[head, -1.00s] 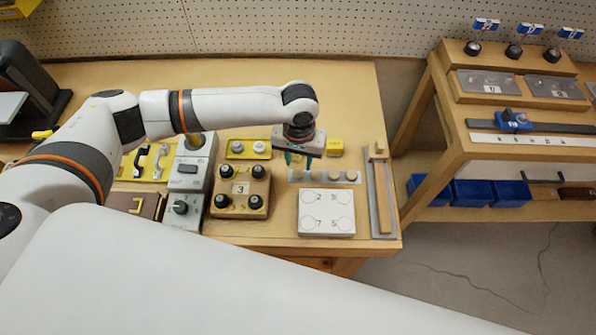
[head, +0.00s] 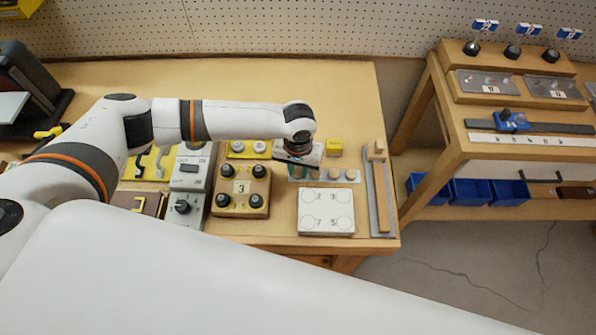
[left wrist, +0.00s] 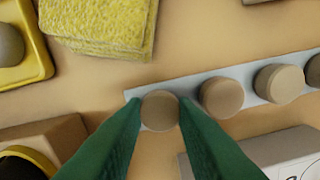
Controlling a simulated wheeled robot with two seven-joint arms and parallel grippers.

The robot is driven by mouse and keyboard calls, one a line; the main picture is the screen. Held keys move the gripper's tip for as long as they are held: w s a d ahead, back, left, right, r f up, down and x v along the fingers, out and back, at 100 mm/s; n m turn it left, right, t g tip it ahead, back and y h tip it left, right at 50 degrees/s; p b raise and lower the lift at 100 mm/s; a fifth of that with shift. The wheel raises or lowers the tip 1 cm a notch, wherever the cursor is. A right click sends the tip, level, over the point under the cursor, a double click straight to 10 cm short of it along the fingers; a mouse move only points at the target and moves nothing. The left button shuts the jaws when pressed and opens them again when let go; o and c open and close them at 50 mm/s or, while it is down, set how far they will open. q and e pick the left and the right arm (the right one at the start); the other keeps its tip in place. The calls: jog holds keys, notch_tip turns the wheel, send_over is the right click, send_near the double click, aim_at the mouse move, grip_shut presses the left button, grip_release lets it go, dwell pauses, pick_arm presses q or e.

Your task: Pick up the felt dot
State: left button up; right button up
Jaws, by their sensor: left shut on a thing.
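A grey strip (left wrist: 243,78) carries a row of several round, tan-brown felt dots; it also shows in the head view (head: 343,181). My left gripper (left wrist: 160,106) has its green fingers shut on the felt dot (left wrist: 160,114) at the left end of the row. This dot is greyer brown than the one beside it (left wrist: 221,97) and is still at the strip's end. Whether it touches the strip is unclear. My right gripper is not in view.
A yellow sponge (left wrist: 105,22) lies behind the strip. A white numbered box (head: 326,213) stands in front of it. A wooden block with black knobs (head: 241,188) is to the left, and a rail with a wooden bar (head: 383,205) to the right. Open bench lies behind.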

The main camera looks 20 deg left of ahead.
aim_at(298, 172)
pick_arm(q)
jog(key=shift+r, duration=0.1)
notch_tip(298, 172, up, 10)
jog(key=shift+b, duration=0.45)
